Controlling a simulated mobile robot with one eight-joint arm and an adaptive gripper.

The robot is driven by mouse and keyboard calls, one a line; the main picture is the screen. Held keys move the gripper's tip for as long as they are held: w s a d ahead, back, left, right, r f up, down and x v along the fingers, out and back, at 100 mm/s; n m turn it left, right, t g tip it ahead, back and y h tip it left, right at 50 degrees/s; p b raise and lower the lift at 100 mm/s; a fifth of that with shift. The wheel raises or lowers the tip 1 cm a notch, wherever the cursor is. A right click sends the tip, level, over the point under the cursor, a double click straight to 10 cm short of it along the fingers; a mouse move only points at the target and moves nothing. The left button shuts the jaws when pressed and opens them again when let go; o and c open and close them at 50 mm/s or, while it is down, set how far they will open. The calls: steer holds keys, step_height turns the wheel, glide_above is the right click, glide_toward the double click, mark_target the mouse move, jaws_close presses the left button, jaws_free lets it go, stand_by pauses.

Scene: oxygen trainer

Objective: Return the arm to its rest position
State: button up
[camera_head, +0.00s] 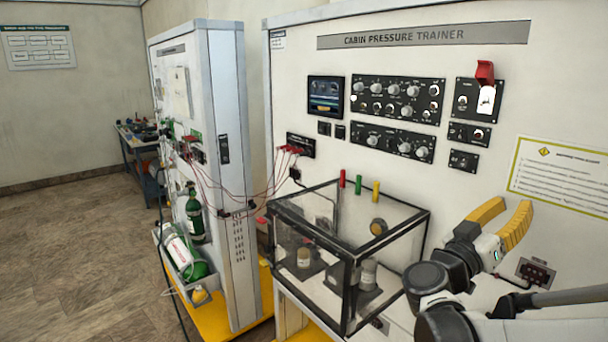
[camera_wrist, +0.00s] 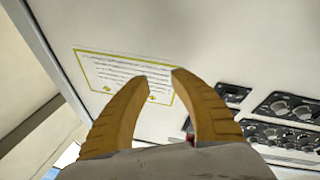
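My gripper (camera_head: 507,222) is at the right in the head view, raised in front of the cabin pressure trainer panel (camera_head: 555,80). Its two yellow fingers point up and stand apart with nothing between them. In the wrist view the fingers of my gripper (camera_wrist: 160,82) are spread, with the white panel (camera_wrist: 220,40) and a yellow-bordered notice (camera_wrist: 125,75) behind them. My dark arm links reach in from the lower right of the head view.
A clear box with a black frame (camera_head: 345,262) stands left of my arm. Red, green and yellow pegs stick up behind its top. A red switch guard (camera_head: 485,72) stands raised above a switch. A second trainer cabinet (camera_head: 232,150) with green cylinders stands left; open floor lies beyond.

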steer(key=s+a+f+n+g+y+b, duration=0.25)
steer(key=s+f+y, duration=0.25)
steer(key=f, duration=0.6)
steer(key=s+a+f+n+g+y+b, duration=0.1)
steer(key=s+a+f+n+y+b, duration=0.25)
steer(key=f, duration=0.85)
steer(key=s+a+f+n+y+b, duration=0.1)
steer(key=s+a+f+y, duration=0.3)
steer(key=a, duration=0.4)
steer(key=s+a+f+n+y+b, duration=0.1)
steer(key=s+a+f+y+b, duration=0.3)
steer(key=a+f+y, duration=0.2)
steer(key=shift+s+a+f+n, duration=0.25)
steer(key=shift+a+f+n, duration=0.15)
steer(key=shift+a, duration=0.6)
